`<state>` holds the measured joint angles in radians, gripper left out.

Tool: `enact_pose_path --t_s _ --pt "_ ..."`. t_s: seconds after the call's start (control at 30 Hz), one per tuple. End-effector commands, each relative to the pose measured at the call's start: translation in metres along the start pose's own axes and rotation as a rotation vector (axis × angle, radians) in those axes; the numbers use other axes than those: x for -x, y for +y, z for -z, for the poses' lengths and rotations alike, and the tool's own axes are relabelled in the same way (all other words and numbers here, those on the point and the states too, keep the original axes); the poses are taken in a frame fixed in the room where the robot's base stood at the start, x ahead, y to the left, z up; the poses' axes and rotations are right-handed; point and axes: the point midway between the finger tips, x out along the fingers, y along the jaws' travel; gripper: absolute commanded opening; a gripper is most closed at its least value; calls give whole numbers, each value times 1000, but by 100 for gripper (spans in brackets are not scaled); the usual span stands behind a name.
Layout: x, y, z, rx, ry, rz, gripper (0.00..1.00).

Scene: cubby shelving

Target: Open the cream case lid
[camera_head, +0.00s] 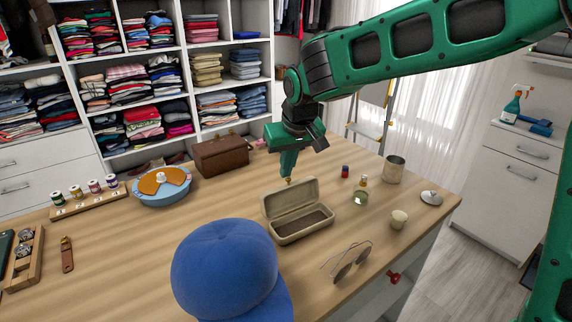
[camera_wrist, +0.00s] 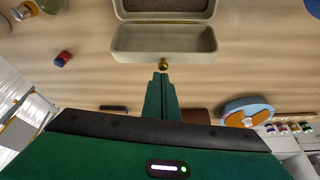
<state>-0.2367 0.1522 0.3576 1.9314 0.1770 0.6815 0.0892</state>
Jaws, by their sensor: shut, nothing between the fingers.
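The cream case (camera_head: 304,228) stands on the wooden table with its lid (camera_head: 291,197) raised, standing up along the far side. Its dark lining shows. In the wrist view the lid (camera_wrist: 165,42) shows its pale inner side, and part of the case's dark-lined base (camera_wrist: 165,5) shows at the top edge. A small gold knob (camera_wrist: 163,65) sits at the lid's rim. My gripper (camera_head: 287,176) is shut and empty, just above and behind the raised lid. Its fingertips (camera_wrist: 160,77) are right at the knob; I cannot tell whether they touch.
Sunglasses (camera_head: 347,260) and a blue cap (camera_head: 228,268) lie in front of the case. A perfume bottle (camera_head: 361,192), small cream cup (camera_head: 399,219) and metal cup (camera_head: 393,169) stand right. A brown box (camera_head: 222,155) and blue round tray (camera_head: 162,187) are left. Bare table lies between.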

Motion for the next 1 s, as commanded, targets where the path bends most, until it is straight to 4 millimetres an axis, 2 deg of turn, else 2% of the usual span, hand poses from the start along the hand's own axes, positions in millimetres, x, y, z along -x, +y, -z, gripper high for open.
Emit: enact_pose_path --t_s 0.37,0.63,1.0 --pt "3 1 -3 0 1 0 0" --pt "18 4 -22 0 1 0 0" --pt "18 4 -22 0 0 0 0"
